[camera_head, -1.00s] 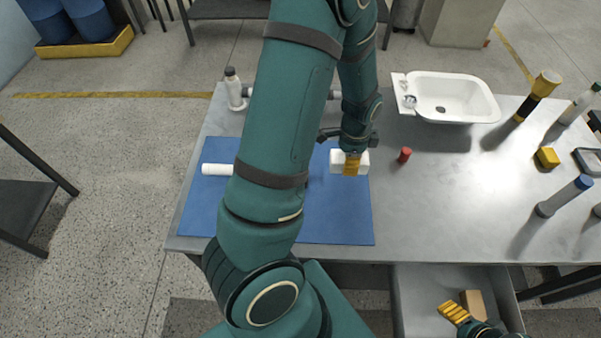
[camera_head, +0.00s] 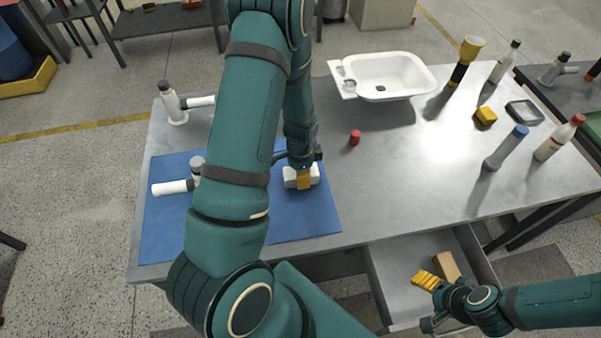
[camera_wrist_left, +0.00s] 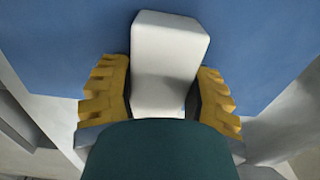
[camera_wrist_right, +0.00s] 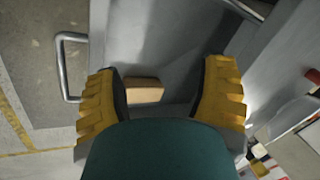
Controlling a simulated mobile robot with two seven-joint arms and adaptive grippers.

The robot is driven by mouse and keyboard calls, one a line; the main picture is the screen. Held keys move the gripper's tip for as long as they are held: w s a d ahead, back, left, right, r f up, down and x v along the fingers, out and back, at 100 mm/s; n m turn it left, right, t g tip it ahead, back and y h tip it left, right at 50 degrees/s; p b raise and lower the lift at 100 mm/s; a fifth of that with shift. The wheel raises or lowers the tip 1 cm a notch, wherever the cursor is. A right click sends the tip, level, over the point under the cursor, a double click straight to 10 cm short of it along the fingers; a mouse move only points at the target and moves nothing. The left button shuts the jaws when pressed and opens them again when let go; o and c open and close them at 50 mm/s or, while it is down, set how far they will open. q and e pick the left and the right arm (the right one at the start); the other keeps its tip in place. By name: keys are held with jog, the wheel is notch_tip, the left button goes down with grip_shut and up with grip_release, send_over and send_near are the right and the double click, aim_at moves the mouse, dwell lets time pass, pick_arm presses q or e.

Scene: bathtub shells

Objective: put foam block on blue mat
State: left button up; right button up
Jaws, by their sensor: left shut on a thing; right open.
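The white foam block (camera_head: 289,177) is at the right part of the blue mat (camera_head: 290,222) in the head view. My left gripper (camera_head: 303,181) is shut on it from above. In the left wrist view the white block (camera_wrist_left: 168,50) sits between the yellow fingers, with blue mat behind it. I cannot tell whether its underside touches the mat. My right gripper (camera_head: 430,302) is open above the drawer. In the right wrist view a tan block (camera_wrist_right: 144,91) lies in the drawer beyond the open fingers, apart from them.
A white tap-like fitting (camera_head: 172,188) lies on the mat's left part. My left arm hides part of the mat.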

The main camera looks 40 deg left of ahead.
pick_arm(q)
jog(key=shift+f, duration=0.15)
jog(key=o, duration=0.8)
jog(key=shift+c, duration=0.2)
jog(key=shift+r, duration=0.2)
notch_tip(320, 180, up, 12)
jog(key=p, duration=0.2)
jog(key=shift+s, duration=0.1)
